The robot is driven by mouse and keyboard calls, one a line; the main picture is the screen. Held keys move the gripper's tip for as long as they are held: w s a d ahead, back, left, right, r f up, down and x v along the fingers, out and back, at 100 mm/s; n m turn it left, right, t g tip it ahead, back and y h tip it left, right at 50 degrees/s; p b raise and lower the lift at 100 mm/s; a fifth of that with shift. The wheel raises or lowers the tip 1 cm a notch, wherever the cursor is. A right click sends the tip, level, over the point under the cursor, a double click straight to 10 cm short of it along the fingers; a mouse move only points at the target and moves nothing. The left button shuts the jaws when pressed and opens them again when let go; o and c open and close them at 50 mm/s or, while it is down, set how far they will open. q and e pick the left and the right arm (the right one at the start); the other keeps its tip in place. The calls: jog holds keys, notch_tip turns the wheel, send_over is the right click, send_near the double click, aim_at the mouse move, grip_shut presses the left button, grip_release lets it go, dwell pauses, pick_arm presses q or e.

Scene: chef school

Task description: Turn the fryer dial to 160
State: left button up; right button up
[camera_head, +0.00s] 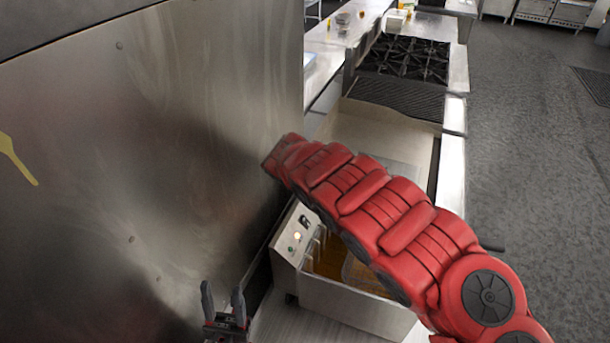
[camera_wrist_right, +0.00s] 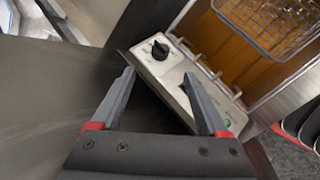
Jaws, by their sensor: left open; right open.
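The fryer (camera_head: 345,308) is a steel box with a pale control panel (camera_head: 285,247) on its left side. The fryer dial (camera_wrist_right: 160,50) is a round black knob with a pale pointer line, at the panel's end in the right wrist view. The number it points to is too small to read. My right gripper (camera_wrist_right: 159,72) is open and empty, its fingertips apart and just short of the dial. My left gripper (camera_head: 222,290) is open and empty at the bottom, left of the fryer.
A black switch (camera_head: 304,220) and small lights sit on the panel, with a green light (camera_wrist_right: 227,123) at its other end. A wire basket (camera_wrist_right: 270,25) lies over the oil. A steel wall (camera_head: 150,150) stands close on the left. A stove (camera_head: 405,58) stands farther back.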

jog(key=shift+p+v, duration=0.7)
jog(key=shift+v, duration=1.55)
jog(key=shift+s+a+f, duration=0.1)
